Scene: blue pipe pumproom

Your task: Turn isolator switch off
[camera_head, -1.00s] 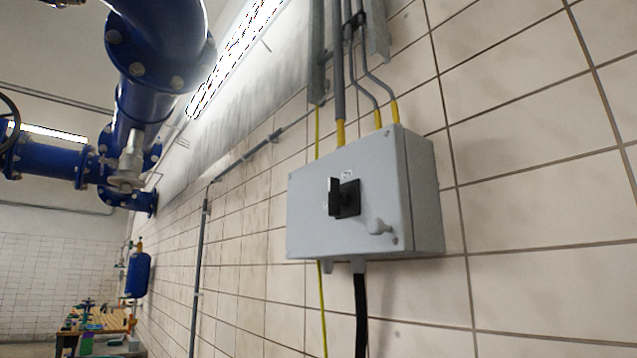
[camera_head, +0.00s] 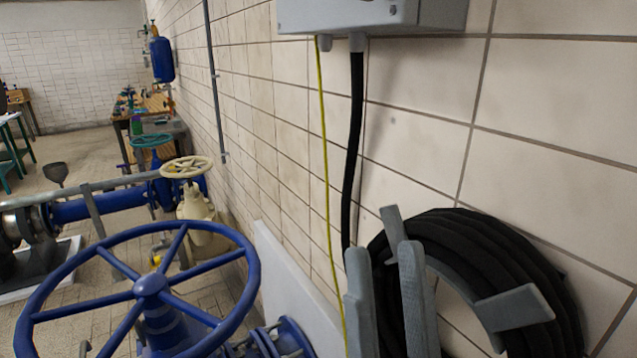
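The isolator switch box (camera_head: 420,14) is a pale grey box on the tiled wall. Only its lower edge shows at the top of the picture, and the black switch handle is out of view above. A black cable (camera_head: 354,140) and a yellow-green wire (camera_head: 325,150) run down from it.
A black hose coil (camera_head: 535,270) hangs on a grey bracket at the lower right. A large blue handwheel (camera_head: 150,285) fills the lower left, with a cream handwheel (camera_head: 187,167) behind it. A workbench (camera_head: 150,105) stands farther back.

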